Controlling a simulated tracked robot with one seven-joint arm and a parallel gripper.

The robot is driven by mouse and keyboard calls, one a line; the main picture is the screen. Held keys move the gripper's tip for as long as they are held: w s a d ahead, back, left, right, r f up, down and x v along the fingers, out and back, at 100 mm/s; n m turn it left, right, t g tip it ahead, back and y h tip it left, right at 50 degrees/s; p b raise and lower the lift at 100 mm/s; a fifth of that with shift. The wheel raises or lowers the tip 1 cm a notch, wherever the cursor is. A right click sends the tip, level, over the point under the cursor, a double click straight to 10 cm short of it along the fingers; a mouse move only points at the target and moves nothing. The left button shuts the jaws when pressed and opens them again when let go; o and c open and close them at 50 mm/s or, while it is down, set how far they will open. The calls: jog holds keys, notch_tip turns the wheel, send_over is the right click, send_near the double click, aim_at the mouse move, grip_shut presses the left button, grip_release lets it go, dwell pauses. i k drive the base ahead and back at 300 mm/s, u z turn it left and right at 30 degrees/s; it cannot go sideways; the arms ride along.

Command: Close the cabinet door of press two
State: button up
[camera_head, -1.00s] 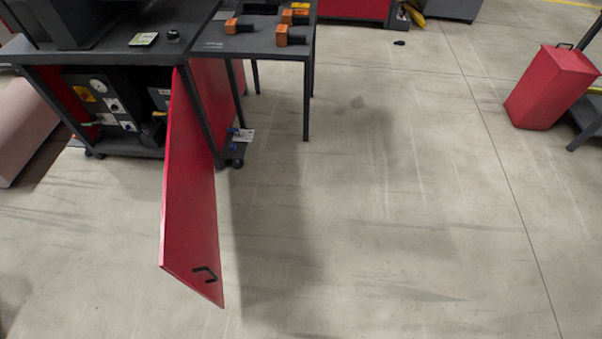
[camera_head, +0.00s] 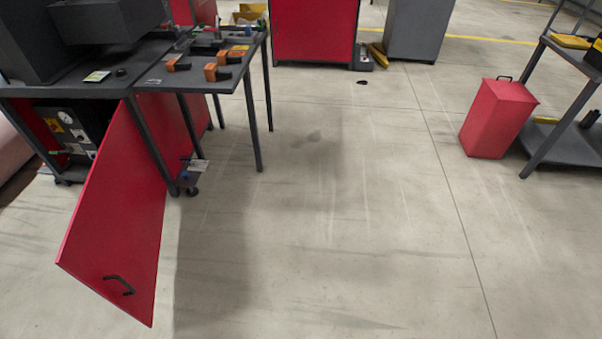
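The red cabinet door (camera_head: 122,205) stands wide open at the left of the view, swung out toward me from the dark bench cabinet (camera_head: 62,180). Its black handle (camera_head: 119,285) sits near the door's lower free corner. Inside the open cabinet, part of a dark unit with a gauge (camera_head: 66,118) shows; the door hides the rest. A dark machine body (camera_head: 105,20) stands on top of the bench. I cannot read any label that tells which press this is. My gripper is not in view.
A side table (camera_head: 205,75) with orange and black parts adjoins the bench. The floor (camera_head: 330,230) ahead and to the right is clear. A red bin (camera_head: 498,118) and a grey shelf cart (camera_head: 560,145) stand at the right. Red (camera_head: 312,30) and grey (camera_head: 419,28) cabinets stand behind.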

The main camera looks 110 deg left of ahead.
aim_at(111, 243)
jog(key=z, duration=0.25)
jog(key=i, duration=0.5)
jog(key=u, duration=2.5)
jog(key=i, duration=0.25)
jog(key=u, duration=2.75)
jog(key=k, duration=0.4)
jog(key=u, duration=0.3)
jog(key=i, duration=1.25)
jog(key=z, duration=0.2)
